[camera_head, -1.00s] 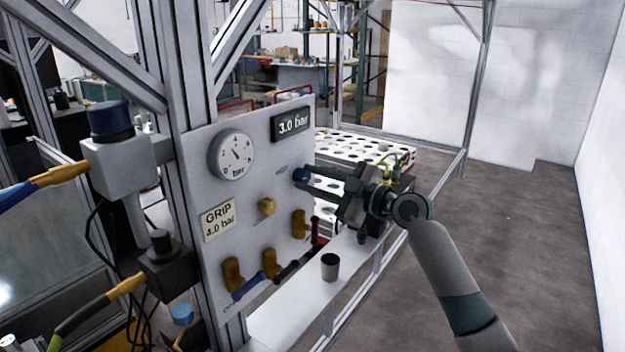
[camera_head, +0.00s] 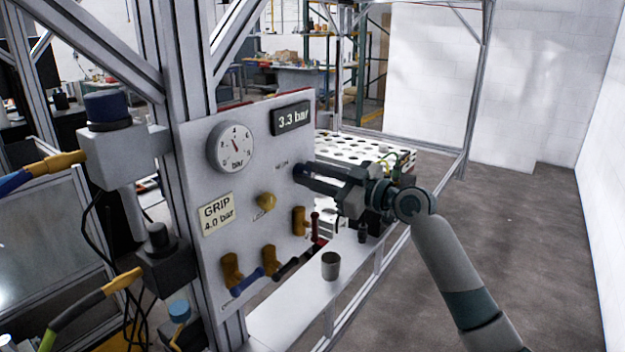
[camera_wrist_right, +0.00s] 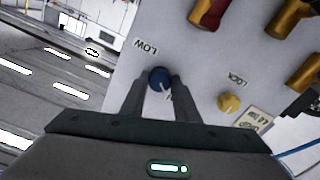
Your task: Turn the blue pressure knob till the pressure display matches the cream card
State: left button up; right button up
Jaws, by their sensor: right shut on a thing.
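The blue pressure knob (camera_wrist_right: 158,79) is on the grey panel (camera_head: 205,265), between the fingers of my right gripper (camera_wrist_right: 158,90). In the head view the right gripper (camera_head: 306,172) reaches the knob from the right and is shut on it, mostly hiding it. The pressure display (camera_head: 292,118) reads 3.3 bar. The cream card (camera_head: 217,213) reads GRIP 4.0 bar. A round dial gauge (camera_head: 231,147) marked bar sits above the card. My left gripper is not in view.
A grey cup (camera_head: 330,265) stands on the white shelf (camera_head: 285,315). The floor at right is clear.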

jog(key=m, duration=0.2)
jog(key=shift+m, duration=1.5)
jog(key=o, duration=1)
jog(key=shift+d, duration=0.1)
